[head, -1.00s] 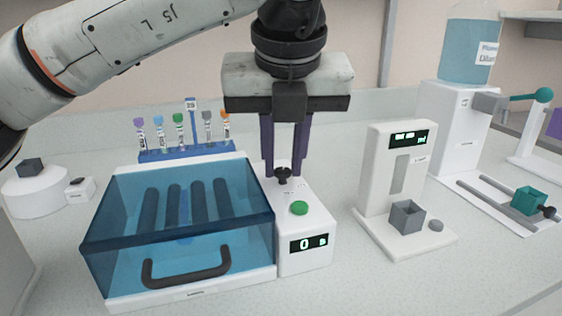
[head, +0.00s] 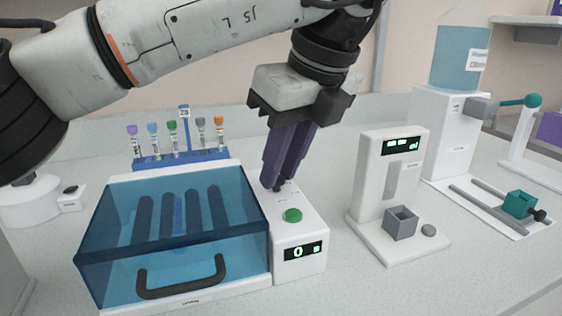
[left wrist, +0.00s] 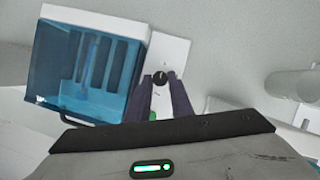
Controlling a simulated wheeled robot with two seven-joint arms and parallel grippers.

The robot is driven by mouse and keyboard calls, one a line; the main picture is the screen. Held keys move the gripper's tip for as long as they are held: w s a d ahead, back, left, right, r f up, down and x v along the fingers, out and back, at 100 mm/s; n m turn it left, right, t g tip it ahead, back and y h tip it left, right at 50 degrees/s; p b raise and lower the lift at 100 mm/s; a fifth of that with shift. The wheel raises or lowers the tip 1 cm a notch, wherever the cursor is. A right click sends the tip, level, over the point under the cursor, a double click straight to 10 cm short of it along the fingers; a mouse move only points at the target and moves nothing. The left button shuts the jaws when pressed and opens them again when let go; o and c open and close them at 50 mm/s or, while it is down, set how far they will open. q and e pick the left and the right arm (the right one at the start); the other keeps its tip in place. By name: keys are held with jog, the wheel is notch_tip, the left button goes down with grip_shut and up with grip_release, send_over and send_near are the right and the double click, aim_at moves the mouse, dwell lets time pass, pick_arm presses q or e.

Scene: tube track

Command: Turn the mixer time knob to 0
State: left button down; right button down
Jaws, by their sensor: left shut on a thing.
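The mixer (head: 172,290) is a white unit with a blue see-through lid and a black handle. Its control box (head: 300,268) on the right has a green button (head: 293,215) and a display (head: 299,251) that reads 0 s. The black time knob (left wrist: 160,79) sits behind the button; in the head view my fingers mostly hide it. My left gripper (head: 273,188) comes down tilted, its purple fingers shut on the knob. In the left wrist view its fingertips (left wrist: 160,77) lie on both sides of the knob. My right gripper is not in view.
A blue rack (head: 181,158) with several capped tubes stands behind the mixer. To the right are a white device with a grey cup (head: 401,223) and a dispenser with a blue bottle (head: 459,55). A round white device (head: 30,203) stands at the left.

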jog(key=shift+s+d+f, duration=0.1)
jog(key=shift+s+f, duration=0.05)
pick_arm(q)
jog(key=c, duration=1.6)
grip_release()
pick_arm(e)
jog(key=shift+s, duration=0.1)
pick_arm(q)
jog(key=shift+p+v, duration=1.5)
jog(key=shift+v, duration=3.65)
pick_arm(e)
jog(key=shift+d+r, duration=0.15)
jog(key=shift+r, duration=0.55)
